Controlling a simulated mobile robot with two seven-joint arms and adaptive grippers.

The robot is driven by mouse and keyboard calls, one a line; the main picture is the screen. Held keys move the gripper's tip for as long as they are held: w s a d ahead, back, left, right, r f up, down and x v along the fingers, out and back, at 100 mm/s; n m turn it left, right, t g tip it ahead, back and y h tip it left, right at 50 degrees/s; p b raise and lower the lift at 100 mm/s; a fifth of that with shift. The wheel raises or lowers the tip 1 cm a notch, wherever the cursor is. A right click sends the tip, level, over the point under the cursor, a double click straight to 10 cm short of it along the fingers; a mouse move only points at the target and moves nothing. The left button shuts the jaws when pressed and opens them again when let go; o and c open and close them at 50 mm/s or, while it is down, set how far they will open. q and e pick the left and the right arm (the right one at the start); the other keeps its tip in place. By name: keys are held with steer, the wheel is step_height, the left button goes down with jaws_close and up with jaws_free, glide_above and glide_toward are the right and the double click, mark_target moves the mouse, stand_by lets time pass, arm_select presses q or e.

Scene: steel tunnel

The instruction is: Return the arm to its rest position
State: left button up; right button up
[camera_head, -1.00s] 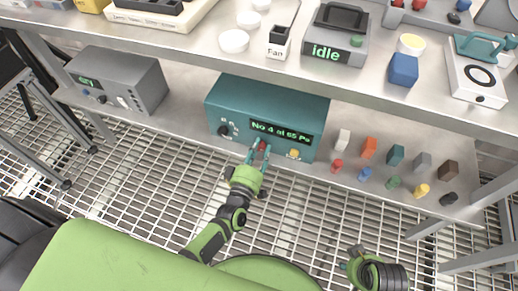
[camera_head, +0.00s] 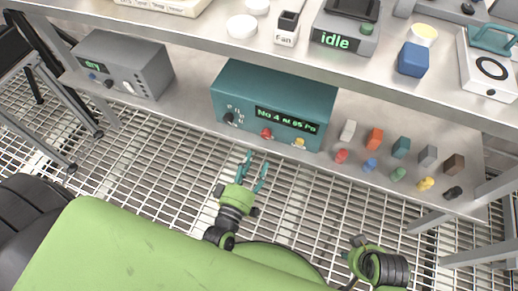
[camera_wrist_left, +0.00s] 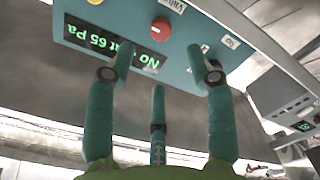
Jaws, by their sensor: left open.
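My left gripper (camera_head: 254,172) is open and empty in the head view. It is over the floor grating, in front of the lower shelf and apart from the teal box (camera_head: 275,88). Its spread teal fingers also show in the left wrist view (camera_wrist_left: 160,90), with the box's red knob (camera_wrist_left: 160,29) and green display beyond them. The display reads "No 4 at 65 Pa" in the head view. My right gripper (camera_head: 358,243) shows in part at the lower right; its fingers are not clear.
A grey device (camera_head: 124,64) stands left on the lower shelf (camera_head: 185,112). Several small coloured blocks and pegs stand to the right of the teal box. The upper shelf holds an "idle" device (camera_head: 346,30) and a blue cube (camera_head: 413,59). The floor grating (camera_head: 150,160) before the shelf is clear.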

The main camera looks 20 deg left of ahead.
arm_select(q)
steer(key=shift+s, duration=1.1)
